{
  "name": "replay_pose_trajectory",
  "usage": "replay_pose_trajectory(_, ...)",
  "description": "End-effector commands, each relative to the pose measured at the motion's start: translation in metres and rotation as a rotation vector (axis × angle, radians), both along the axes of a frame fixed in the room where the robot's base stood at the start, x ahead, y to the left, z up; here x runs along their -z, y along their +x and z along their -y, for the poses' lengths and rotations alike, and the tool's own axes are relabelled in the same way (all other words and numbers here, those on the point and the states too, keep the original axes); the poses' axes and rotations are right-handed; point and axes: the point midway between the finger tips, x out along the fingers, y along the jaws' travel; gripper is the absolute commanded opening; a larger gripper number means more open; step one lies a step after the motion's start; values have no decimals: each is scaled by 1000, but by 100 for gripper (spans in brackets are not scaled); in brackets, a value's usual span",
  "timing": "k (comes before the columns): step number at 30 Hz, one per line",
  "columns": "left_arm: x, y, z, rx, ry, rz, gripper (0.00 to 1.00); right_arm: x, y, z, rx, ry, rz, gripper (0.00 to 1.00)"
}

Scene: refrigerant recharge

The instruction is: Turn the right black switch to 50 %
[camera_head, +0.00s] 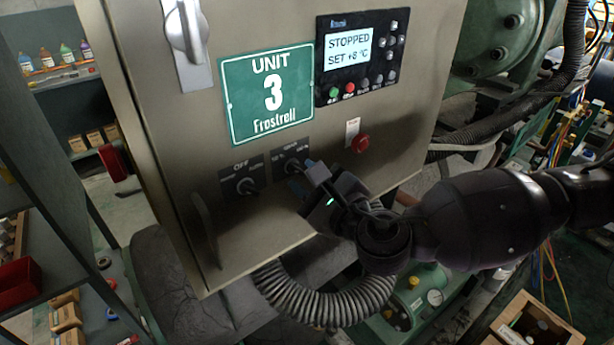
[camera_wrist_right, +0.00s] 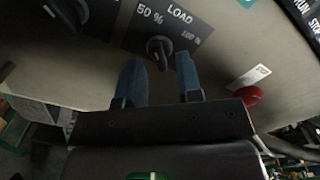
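The right black switch sits on the LOAD plate (camera_head: 281,151) of the grey cabinet, partly hidden by my gripper in the head view. In the right wrist view the black switch knob (camera_wrist_right: 160,47) shows below the "50 %" and "100 %" marks; which mark it points to I cannot tell. My right gripper (camera_head: 303,177) is in front of this switch. In the wrist view its two blue fingers (camera_wrist_right: 158,61) are apart, one to each side of the knob's lower end, with visible gaps and nothing held. My left gripper is not in view.
The left black switch (camera_head: 246,186), on its OFF plate, is close by on the left. A red button (camera_head: 360,143) is to the right. The display (camera_head: 350,49) reads STOPPED, SET +8 °C. A cabinet handle (camera_head: 205,230) sticks out at lower left. A ribbed hose (camera_head: 320,303) runs below.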

Motion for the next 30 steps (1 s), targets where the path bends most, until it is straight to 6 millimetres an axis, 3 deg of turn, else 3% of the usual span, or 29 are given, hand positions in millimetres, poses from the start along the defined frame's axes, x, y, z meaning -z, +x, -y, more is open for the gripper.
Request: replay_pose_trajectory(30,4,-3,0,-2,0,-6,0,1,-65,48,0,0,-2,33)
